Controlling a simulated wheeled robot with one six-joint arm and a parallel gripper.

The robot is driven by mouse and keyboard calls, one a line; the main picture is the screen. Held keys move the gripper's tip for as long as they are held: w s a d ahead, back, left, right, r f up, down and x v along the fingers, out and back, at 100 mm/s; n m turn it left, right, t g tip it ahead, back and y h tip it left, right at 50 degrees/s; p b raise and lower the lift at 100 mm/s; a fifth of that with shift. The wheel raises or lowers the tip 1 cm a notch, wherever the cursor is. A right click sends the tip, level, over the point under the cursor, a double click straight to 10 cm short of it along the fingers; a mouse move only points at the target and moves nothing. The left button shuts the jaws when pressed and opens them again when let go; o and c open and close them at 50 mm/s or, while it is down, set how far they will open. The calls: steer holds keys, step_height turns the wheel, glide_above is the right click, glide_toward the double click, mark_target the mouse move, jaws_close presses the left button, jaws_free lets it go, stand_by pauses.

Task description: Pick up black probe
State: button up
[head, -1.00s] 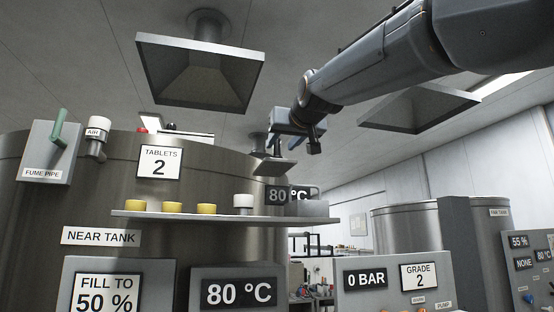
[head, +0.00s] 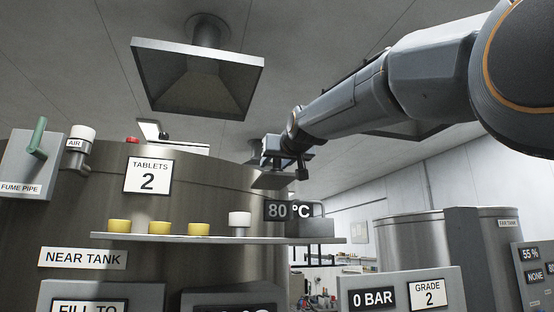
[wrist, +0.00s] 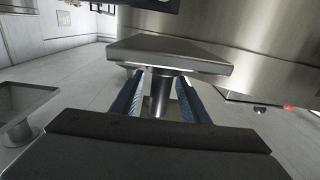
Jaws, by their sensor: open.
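My gripper (head: 270,150) hangs in the air in the head view, up and left of the shelf's right end. In the wrist view its two blue-lined fingers (wrist: 162,78) stand apart with nothing held between them. A hood and its stem show beyond the fingers. I cannot pick out the black probe with certainty. A dark upright bar (head: 319,209) stands beside the 80 °C display (head: 289,211), on or behind a grey box (head: 314,228) at the shelf's right end. Whether this bar is the probe is unclear. My gripper is apart from it.
The shelf (head: 140,238) carries yellow cups (head: 160,228) and a white cup (head: 240,218). The near tank (head: 60,215) stands behind it. A large hood (head: 197,75) hangs from the ceiling at upper left. A second tank (head: 405,240) stands at right. Air around my gripper looks clear.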

steer(key=shift+p+x, duration=0.4)
steer(key=shift+x, duration=0.6)
jaws_close()
steer(key=shift+r, duration=0.2)
